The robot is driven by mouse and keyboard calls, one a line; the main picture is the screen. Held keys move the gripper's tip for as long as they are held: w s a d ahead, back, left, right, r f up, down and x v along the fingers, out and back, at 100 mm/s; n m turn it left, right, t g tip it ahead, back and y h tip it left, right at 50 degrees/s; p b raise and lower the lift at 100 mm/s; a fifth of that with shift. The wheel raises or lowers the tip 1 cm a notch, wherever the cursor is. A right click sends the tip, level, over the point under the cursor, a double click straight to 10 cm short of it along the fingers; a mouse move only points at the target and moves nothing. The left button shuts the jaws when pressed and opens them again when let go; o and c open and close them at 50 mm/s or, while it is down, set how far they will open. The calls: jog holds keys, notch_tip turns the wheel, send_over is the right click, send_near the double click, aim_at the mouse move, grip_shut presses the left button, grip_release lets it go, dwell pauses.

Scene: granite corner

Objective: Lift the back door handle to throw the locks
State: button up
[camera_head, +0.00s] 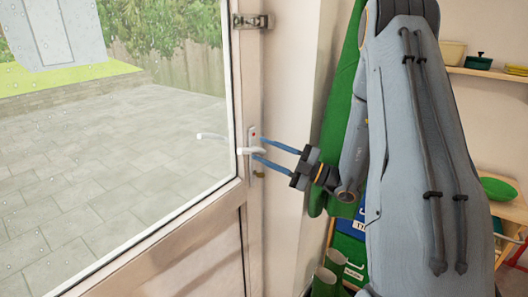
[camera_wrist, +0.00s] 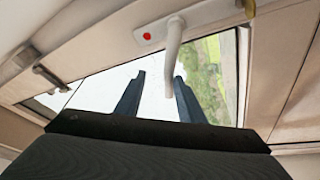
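The back door (camera_head: 190,252) has a large glass pane and appears shut. Its white lever handle (camera_head: 248,151) points left, about level, from a narrow plate with a red dot. In the wrist view the handle (camera_wrist: 173,42) runs down the picture from the plate (camera_wrist: 146,33). My gripper (camera_head: 259,148) is open at the handle, one blue finger above the lever and one below. In the wrist view the lever's end lies between the fingertips of my gripper (camera_wrist: 160,76), nearer the right finger. I cannot tell whether either finger touches it.
A brass-coloured lock part (camera_head: 259,174) sits below the handle. A dark fitting (camera_head: 251,20) is higher on the door edge. A green hanging item (camera_head: 338,110), green boots (camera_head: 328,275) and shelves are to the right. Paving shows through the glass.

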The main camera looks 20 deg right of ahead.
jog(key=p+v, duration=0.1)
jog(key=v, duration=0.8)
jog(key=shift+d+r+p, duration=0.15)
jog(key=shift+r+p, duration=0.15)
jog(key=shift+p, duration=0.05)
dwell(0.4)
jog(key=shift+p, duration=0.4)
dwell(0.5)
